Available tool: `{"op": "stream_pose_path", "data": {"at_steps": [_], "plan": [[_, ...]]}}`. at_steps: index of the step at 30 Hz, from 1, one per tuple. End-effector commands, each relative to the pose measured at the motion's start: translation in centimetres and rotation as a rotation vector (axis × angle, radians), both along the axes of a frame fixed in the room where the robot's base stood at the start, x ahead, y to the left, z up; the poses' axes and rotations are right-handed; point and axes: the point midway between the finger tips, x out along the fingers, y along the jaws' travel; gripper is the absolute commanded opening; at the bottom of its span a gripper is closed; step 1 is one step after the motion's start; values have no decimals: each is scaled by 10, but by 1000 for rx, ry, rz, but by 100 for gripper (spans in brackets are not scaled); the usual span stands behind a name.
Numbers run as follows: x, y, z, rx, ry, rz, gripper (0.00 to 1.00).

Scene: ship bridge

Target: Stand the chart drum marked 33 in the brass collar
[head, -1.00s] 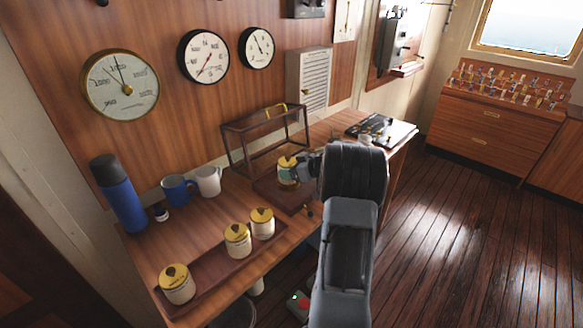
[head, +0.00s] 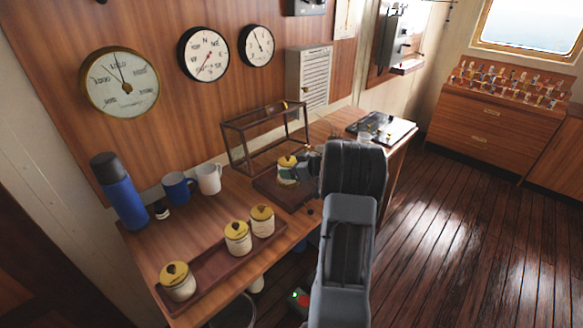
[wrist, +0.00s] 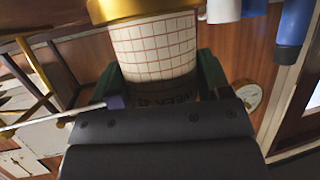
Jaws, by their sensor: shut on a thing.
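My gripper (head: 296,172) is shut on a chart drum (head: 285,175), with one finger on each side of it. The drum is a pale cylinder with a yellow brass top. The brass collar is not visible; I cannot tell whether the drum touches anything below. Three similar drums stand on the tray: front (head: 177,281), middle (head: 238,238) and back (head: 262,220).
The dark-framed case (head: 226,150) stands just behind the held drum. A long wooden tray (head: 208,262) lies along the front. A blue flask (head: 122,195), a blue mug (head: 178,188) and a white mug (head: 208,179) stand at left. A dark instrument (head: 385,130) is farther right.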

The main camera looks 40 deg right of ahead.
Motion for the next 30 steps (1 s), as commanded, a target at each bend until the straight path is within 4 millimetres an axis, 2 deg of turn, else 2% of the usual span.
{"op": "stream_pose_path", "data": {"at_steps": [8,9,12,20,30], "plan": [[0,0,-6,0,-1,0,42],[0,0,-5,-1,-1,-1,74],[0,0,-5,0,-1,0,82],[-2,-1,-4,0,1,0,82],[-24,-10,9,0,1,-1,82]]}}
